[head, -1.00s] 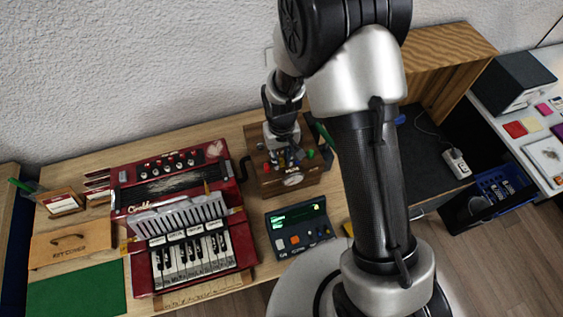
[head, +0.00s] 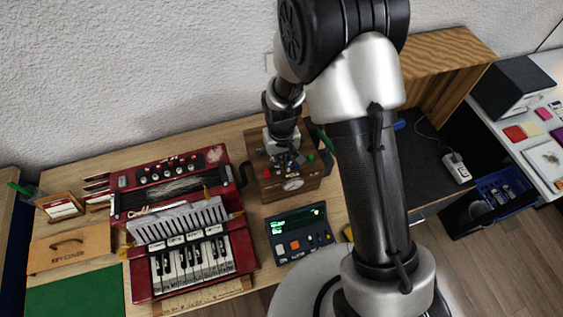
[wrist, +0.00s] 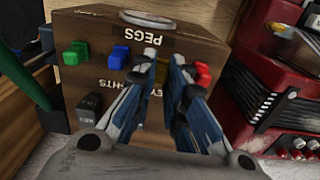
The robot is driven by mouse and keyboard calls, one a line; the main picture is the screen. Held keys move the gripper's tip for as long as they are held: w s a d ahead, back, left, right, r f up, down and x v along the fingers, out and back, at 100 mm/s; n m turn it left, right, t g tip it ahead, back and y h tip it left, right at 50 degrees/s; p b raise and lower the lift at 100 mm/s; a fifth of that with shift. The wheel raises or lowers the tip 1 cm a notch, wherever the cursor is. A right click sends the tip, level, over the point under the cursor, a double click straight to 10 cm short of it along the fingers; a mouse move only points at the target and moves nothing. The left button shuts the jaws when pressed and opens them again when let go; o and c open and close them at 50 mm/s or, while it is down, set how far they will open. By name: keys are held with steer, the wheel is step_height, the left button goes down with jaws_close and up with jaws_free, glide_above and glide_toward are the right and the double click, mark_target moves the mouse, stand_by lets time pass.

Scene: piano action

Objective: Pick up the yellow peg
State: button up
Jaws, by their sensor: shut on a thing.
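The wooden peg box (head: 262,152) stands on the bench right of the accordion; its label reads PEGS, upside down in the wrist view. Green (wrist: 76,53), blue (wrist: 119,55) and red (wrist: 202,74) pegs stick out of its face in a row. My gripper (wrist: 161,62) is at that face between the blue and red pegs, its fingers close together, and it also shows over the box in the head view (head: 288,165). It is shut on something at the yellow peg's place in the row.
The red accordion (head: 168,180) is left of the box, close to my gripper in the wrist view (wrist: 280,95). A dark device with a lit screen (head: 295,222) is in front. A dark key block (wrist: 88,108) sits lower on the box face.

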step_height(320, 180, up, 19)
steer(key=p, duration=0.3)
steer(key=shift+r+p, duration=0.2)
steer(key=shift+p, duration=0.15)
